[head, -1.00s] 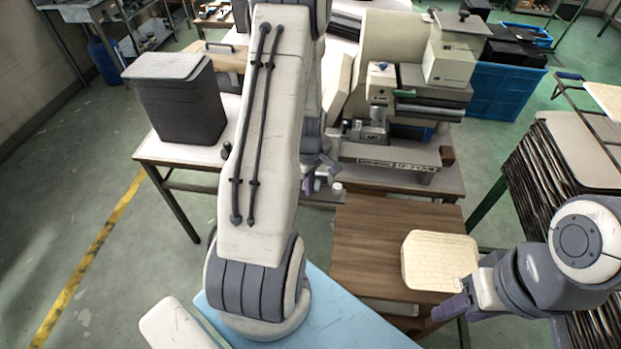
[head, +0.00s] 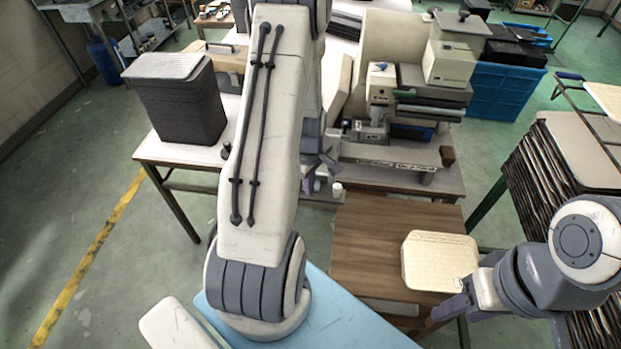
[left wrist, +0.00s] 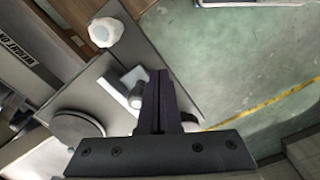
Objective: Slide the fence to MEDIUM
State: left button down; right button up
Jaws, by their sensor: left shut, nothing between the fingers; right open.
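My left gripper (left wrist: 159,78) is shut and empty in the left wrist view, its dark fingers pressed together. Right beside the fingers is a small bright metal piece with a rounded grey end (left wrist: 132,92), on a grey plate; I cannot tell whether they touch. I cannot tell for sure which part is the fence, and no MEDIUM mark is readable. In the head view my left gripper (head: 313,184) is small and partly hidden by my arm, at the left end of the machine bench (head: 395,177). My right gripper (head: 452,306) is open beside a cream panel (head: 440,262).
A white knob (left wrist: 106,31) and a dark round disc (left wrist: 78,126) flank the grey plate. The machine (head: 382,88) stands behind the bench's labelled rail (head: 390,165). The brown table (head: 370,235) is mostly clear.

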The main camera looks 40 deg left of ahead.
pick_arm(q)
jog(key=shift+w+a, duration=0.1)
jog(key=shift+w, duration=0.05)
jog(key=shift+w+a, duration=0.4)
jog(key=shift+w, duration=0.25)
jog(key=shift+w+a, duration=0.35)
jog(key=shift+w, duration=0.25)
jog(key=shift+s+d, duration=0.1)
jog(key=shift+s, duration=0.05)
jog(key=shift+s+d, duration=0.25)
jog(key=shift+s, duration=0.15)
notch_tip(320, 180, up, 7)
jog(key=p, duration=0.6)
